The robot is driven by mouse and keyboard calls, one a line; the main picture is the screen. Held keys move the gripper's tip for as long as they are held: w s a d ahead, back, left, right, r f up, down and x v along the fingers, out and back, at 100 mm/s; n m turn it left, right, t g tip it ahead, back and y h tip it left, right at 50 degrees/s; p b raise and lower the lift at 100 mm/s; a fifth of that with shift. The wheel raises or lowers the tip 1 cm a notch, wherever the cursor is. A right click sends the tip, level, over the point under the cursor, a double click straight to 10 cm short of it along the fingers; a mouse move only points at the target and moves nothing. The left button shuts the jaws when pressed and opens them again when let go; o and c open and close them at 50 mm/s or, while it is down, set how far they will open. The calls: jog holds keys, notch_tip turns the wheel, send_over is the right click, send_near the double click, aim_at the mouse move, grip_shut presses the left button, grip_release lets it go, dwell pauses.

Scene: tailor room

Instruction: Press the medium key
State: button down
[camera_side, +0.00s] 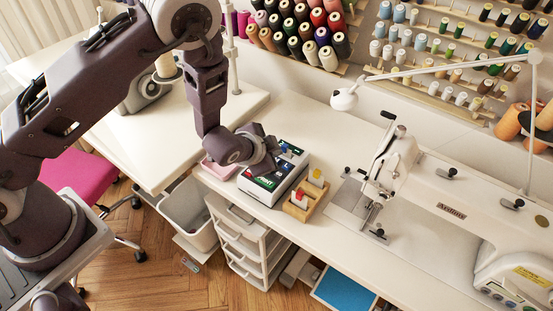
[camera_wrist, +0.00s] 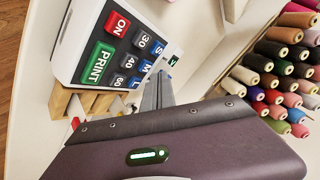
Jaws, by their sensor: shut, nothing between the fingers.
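The label printer (camera_side: 266,187) is a white box with a dark sloped key panel on the table. In the wrist view the printer (camera_wrist: 72,45) shows a red ON key, a green PRINT key, dark keys 30, 40 and 60, and a blue column S, M, L. The medium key, blue with an M (camera_wrist: 146,66), lies mid-column, just left of my fingertips. A green key, partly hidden, is beside the fingertips. My gripper (camera_wrist: 160,80) is shut and empty, over the panel's edge near the size keys. In the side view my gripper (camera_side: 276,158) covers part of the panel; contact cannot be told.
A wooden tray (camera_side: 305,207) with small red and yellow tagged items stands right of the printer. A pink tray (camera_side: 219,169) is on its left. A sewing machine (camera_side: 440,195) stands further right. Thread spools (camera_side: 305,25) line the back wall.

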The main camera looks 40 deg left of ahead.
jog(key=shift+f, duration=0.1)
dwell(0.3)
jog(key=shift+f, duration=0.3)
jog(key=shift+f, duration=0.45)
dwell(0.5)
jog(key=shift+r, duration=0.85)
jog(key=shift+r, duration=0.1)
jog(key=shift+r, duration=2.4)
